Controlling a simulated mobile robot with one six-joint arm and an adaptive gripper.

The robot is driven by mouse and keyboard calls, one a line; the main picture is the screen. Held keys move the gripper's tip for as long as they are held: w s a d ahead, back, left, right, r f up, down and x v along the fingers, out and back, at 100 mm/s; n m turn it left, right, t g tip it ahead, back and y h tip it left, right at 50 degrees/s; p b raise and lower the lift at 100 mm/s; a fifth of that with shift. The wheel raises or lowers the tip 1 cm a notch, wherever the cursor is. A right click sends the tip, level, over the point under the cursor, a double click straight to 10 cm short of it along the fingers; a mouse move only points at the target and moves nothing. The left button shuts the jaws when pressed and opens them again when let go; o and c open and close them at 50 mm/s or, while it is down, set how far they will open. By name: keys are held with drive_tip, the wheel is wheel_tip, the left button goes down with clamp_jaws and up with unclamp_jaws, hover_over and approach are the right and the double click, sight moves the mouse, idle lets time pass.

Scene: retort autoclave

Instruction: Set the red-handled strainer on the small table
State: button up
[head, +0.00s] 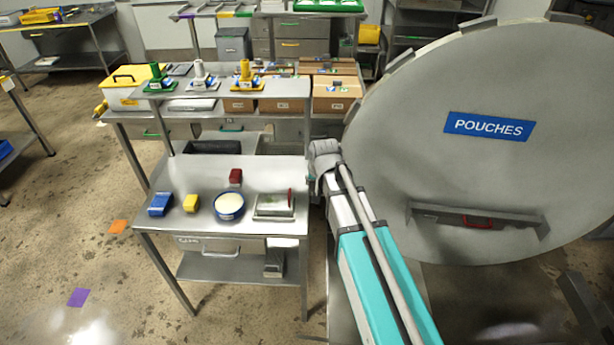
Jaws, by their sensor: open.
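I cannot make out a strainer for certain. A dark, flat piece with a red grip (478,222) shows at the ledge on the inside of the big round door; its full shape is unclear. The small steel table (264,176) stands left of my arm. On it are a blue block, a yellow block, a dark red block, a blue bowl with pale contents, and a shallow metal tray (274,205) with a small upright red part at its right edge. My arm reaches up to a grey joint beside the table's right edge. My gripper does not show.
The round door (400,150) with a blue POUCHES sign (489,126) fills the right side, close to my arm. Behind the table, a bench holds cardboard boxes (333,94) and a yellow-lidded box (129,76). Floor at left is open.

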drive_tip(key=shift+w+d+p+v, duration=0.1)
drive_tip(key=shift+d+p+v, duration=0.05)
drive_tip(key=shift+p+v, duration=0.55)
drive_tip(key=shift+w+d+p+v, duration=0.1)
drive_tip(key=shift+d+p+v, duration=0.05)
drive_tip(key=shift+p+v, duration=0.6)
drive_tip(key=shift+w+d+p+v, duration=0.15)
drive_tip(key=shift+p+v, duration=0.4)
drive_tip(key=shift+v, duration=0.3)
drive_tip(key=shift+s+r, duration=0.1)
drive_tip(key=s+d+f+g+b, duration=0.2)
drive_tip(key=s+d, duration=0.4)
drive_tip(key=s, duration=0.2)
drive_tip(key=s+d+f+g+h+b, duration=0.1)
drive_tip(key=s+d+f+g, duration=0.1)
drive_tip(key=s+d, duration=0.4)
drive_tip(key=s+f, duration=0.1)
drive_tip(key=s, duration=0.2)
drive_tip(key=shift+d+n+g+b, duration=0.3)
drive_tip(key=shift+d+n+b, duration=0.05)
drive_tip(key=shift+n, duration=0.05)
